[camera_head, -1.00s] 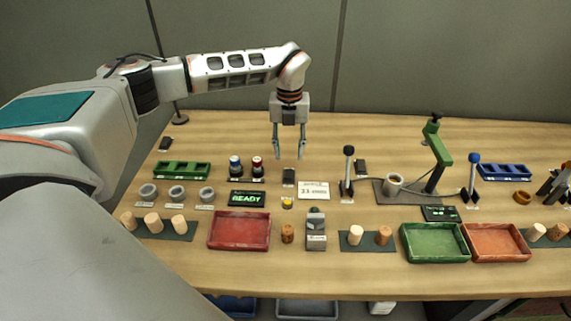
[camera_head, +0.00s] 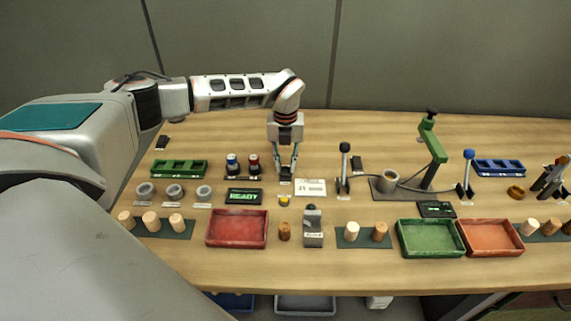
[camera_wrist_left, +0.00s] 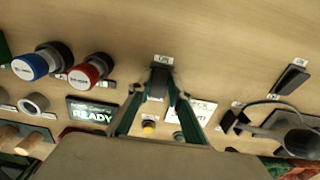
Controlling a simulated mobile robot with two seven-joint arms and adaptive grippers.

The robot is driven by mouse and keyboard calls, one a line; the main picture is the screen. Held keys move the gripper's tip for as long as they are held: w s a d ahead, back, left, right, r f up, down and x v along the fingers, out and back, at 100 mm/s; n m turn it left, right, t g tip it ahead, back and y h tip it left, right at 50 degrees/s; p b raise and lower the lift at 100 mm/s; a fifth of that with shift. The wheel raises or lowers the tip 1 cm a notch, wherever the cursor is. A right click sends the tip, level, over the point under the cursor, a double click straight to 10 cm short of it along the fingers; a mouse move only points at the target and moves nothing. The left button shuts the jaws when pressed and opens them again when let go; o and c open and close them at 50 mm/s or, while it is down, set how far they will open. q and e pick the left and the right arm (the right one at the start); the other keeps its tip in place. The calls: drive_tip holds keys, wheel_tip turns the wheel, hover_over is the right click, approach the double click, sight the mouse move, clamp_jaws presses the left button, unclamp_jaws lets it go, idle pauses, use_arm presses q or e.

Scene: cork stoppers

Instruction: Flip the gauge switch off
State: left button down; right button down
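A small black switch (camera_head: 285,178) stands on the table between the lit READY display (camera_head: 244,196) and a white card (camera_head: 311,188). I take it for the gauge switch; its label is too small to read surely. In the left wrist view the switch (camera_wrist_left: 159,82) has a white label behind it. My left gripper (camera_head: 287,173) points down over it, its fingers on either side, partly closed with a gap between the tips. It also shows in the left wrist view (camera_wrist_left: 157,90). I cannot tell whether a finger touches the switch. My right gripper is not in view.
Blue and red-topped knobs (camera_head: 243,164) stand to the left, a black-knobbed lever (camera_head: 344,166) to the right. A yellow button (camera_head: 284,201) and a grey block device (camera_head: 312,228) are in front. The table behind the switch is mostly clear.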

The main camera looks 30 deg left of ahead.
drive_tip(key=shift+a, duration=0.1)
use_arm(q)
drive_tip(key=shift+s+t, duration=0.15)
drive_tip(key=shift+t, duration=0.15)
drive_tip(key=shift+s+d+t+y+b, duration=0.15)
drive_tip(key=shift+t+y+b, duration=0.2)
drive_tip(key=shift+t+y, duration=0.25)
drive_tip(key=shift+s+d+f+t+y+b, duration=0.15)
drive_tip(key=shift+t+y+b, duration=0.15)
drive_tip(key=shift+t+b, duration=0.25)
drive_tip(key=shift+s+t+y+b, duration=0.1)
drive_tip(key=shift+t+y+b, duration=0.2)
drive_tip(key=shift+t+b, duration=0.15)
drive_tip(key=shift+r, duration=0.2)
drive_tip(key=c, duration=1.8)
unclamp_jaws()
drive_tip(key=shift+c, duration=0.2)
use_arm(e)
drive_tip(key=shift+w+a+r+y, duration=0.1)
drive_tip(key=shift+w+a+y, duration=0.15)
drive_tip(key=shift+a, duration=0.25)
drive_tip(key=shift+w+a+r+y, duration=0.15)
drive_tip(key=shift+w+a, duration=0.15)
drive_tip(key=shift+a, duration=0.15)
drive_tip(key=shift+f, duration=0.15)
